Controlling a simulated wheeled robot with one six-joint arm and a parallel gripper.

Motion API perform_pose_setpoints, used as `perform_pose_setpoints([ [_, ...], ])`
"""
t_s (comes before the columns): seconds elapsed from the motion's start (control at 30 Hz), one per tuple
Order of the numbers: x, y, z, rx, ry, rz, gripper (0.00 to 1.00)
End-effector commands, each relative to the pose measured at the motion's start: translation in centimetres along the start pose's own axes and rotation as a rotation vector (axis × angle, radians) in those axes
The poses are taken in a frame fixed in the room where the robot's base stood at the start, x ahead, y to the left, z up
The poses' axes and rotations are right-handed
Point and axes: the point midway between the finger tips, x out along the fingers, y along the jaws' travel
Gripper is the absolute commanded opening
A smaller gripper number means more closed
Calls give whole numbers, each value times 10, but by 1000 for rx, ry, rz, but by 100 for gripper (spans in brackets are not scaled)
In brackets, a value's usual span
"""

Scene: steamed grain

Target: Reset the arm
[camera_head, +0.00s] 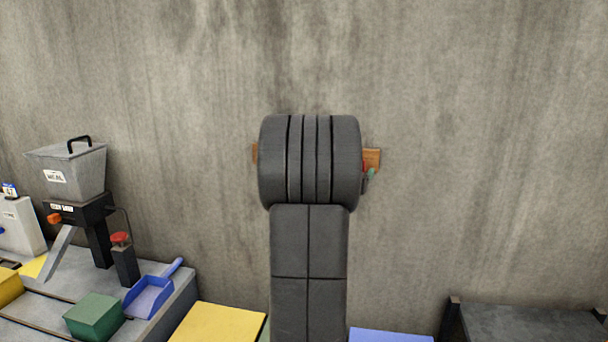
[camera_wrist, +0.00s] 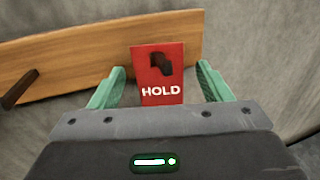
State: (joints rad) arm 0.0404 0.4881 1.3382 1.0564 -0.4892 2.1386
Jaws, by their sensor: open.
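My gripper (camera_wrist: 160,88) shows in the wrist view with its two green fingers apart. A red tag marked HOLD (camera_wrist: 160,90) is between the fingers in the picture, with a gap on each side. The tag hangs at a dark peg on a wooden board (camera_wrist: 70,65) on the wall. In the head view my dark arm stands upright in the middle and hides most of the board (camera_head: 373,159). A bit of red and green shows at the arm's right edge.
At the left, a grey hopper marked with a label (camera_head: 70,168) stands on a bench beside a blue scoop (camera_head: 150,296) and a green block (camera_head: 94,316). A yellow panel (camera_head: 218,324) and a dark-topped surface (camera_head: 530,323) are low in front. The concrete wall is otherwise bare.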

Motion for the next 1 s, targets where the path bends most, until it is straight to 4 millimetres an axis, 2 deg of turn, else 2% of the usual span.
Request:
perform_pose_setpoints([
  [0.03,-10,-2,9,-2,1,1,72],
  [0.17,-27,-7,0,2,-2,1,72],
  [0.7,-98,-26,9,2,-1,1,72],
  [0.8,-104,-26,5,-2,3,0,72],
  [1.0,-101,-23,-9,-1,2,-10,72],
])
